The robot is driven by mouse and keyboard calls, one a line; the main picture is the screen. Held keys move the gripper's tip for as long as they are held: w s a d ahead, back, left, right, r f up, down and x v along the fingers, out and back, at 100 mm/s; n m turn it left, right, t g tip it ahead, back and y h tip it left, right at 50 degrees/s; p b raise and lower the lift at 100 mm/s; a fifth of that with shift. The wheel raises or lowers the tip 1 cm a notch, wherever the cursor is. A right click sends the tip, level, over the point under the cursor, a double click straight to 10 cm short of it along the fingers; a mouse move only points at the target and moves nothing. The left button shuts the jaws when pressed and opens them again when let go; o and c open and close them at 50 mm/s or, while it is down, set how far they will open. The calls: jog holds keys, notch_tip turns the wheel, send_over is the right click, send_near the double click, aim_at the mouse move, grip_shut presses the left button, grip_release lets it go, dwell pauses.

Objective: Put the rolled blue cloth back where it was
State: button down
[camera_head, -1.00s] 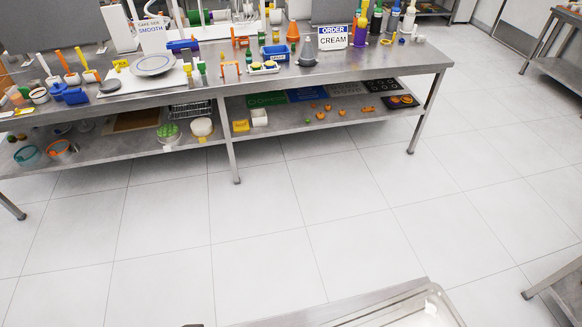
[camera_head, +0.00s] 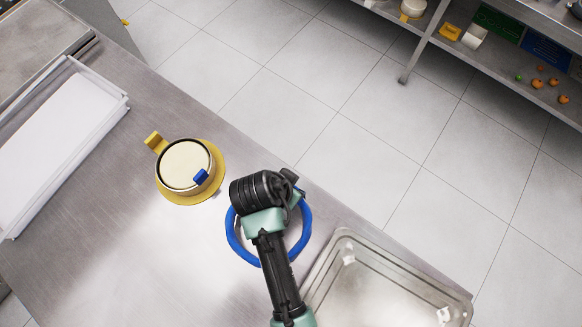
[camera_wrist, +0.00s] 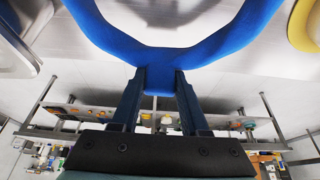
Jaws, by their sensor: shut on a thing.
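The rolled blue cloth (camera_head: 307,232) forms a ring over the steel counter, beside its far edge. My arm covers the middle of the ring in the head view. In the wrist view the blue cloth (camera_wrist: 112,38) curves across the top, and my gripper (camera_wrist: 160,82) is shut on the near part of its band. I cannot tell whether the ring touches the counter or hangs just above it. In the head view my fingertips are mostly hidden behind my wrist.
A yellow-based round pot (camera_head: 184,165) with a pale top and a blue clip stands left of the ring. A metal tray (camera_head: 345,240) lies close on its right. A white tray (camera_head: 118,101) is at far left. Bare counter (camera_head: 120,240) lies between.

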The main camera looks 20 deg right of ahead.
jog(key=shift+f, duration=1.5)
jog(key=shift+f, duration=0.15)
jog(key=shift+c, duration=2.1)
grip_release()
jog(key=shift+s, duration=0.1)
